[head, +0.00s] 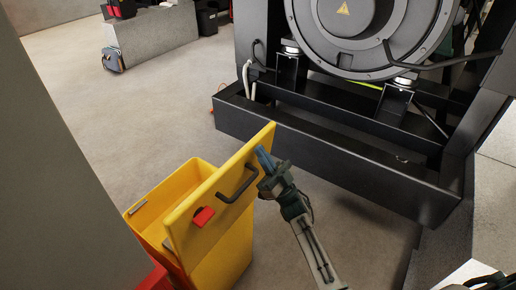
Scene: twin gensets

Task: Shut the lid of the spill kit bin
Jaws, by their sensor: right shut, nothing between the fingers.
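The yellow spill kit bin (222,262) stands at the lower left of the head view. Its lid (215,190) is raised and stands steeply tilted, and part of the bin's open inside shows to its left. A black handle (238,184) and a red patch (203,217) are on the lid's near face. My right gripper (264,160) is shut and empty. Its tips are at the right part of the lid, close beside the handle; I cannot tell whether they touch. My left gripper is not in view.
A black genset frame (330,150) with a large round housing (360,30) stands behind and to the right. A grey wall or pillar (60,170) is close on the left of the bin. Open floor (150,110) lies beyond the bin. A red object (155,278) is at the bin's lower left.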

